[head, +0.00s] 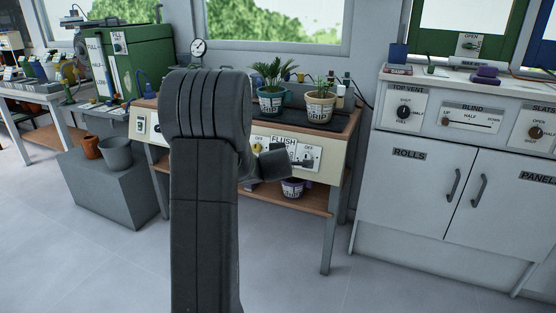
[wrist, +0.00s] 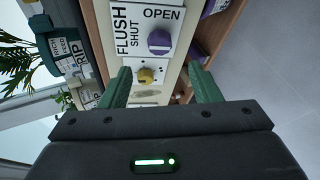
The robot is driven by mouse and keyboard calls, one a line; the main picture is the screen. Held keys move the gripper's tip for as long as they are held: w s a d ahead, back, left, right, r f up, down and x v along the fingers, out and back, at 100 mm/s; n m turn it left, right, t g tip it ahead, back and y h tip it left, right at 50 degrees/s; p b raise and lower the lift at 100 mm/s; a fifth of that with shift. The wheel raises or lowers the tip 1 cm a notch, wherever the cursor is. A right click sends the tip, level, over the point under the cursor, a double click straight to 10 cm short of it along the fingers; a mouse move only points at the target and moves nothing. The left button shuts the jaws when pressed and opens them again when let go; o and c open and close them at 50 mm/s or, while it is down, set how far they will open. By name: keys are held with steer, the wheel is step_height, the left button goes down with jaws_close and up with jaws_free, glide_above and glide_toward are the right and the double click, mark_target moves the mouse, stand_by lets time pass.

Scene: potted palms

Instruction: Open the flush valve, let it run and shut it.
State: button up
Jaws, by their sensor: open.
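The flush valve panel (wrist: 182,34) is a white plate lettered FLUSH, SHUT and OPEN, with a round purple knob (wrist: 160,42). In the wrist view the knob lies just beyond my fingertips, between their lines and apart from them. I cannot tell its pointer setting. My gripper (wrist: 160,70) is open and empty, its two green fingers spread towards the bench front. In the head view the flush panel (head: 313,153) shows on the bench front, partly covered by my dark wrist; my fingers cannot be made out there.
A panel with a yellow knob (wrist: 146,76) sits beside the flush panel. Two labelled potted palms stand on the bench top: one in a teal pot (head: 271,103), one in a tan pot (head: 320,107). A purple pot (head: 292,188) stands on the lower shelf. Floor in front is clear.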

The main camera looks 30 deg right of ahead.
steer(key=shift+p+v, duration=0.3)
steer(key=shift+v, duration=2.05)
steer(key=b+x, duration=0.1)
steer(key=x, duration=1.3)
steer(key=shift+b, duration=0.35)
steer(key=p+v, duration=0.2)
steer(key=v, duration=1.2)
steer(key=w+d+f+m+t+h, duration=0.1)
steer(key=w+d+f+m+h, duration=0.1)
steer(key=w+m, duration=0.3)
steer(key=w+d+f+m+h, duration=0.3)
steer(key=w+f+m+h, duration=0.1)
steer(key=m, duration=1)
steer(key=shift+w+f+t, duration=0.4)
steer(key=shift+w+f, duration=0.15)
steer(key=shift+w, duration=0.55)
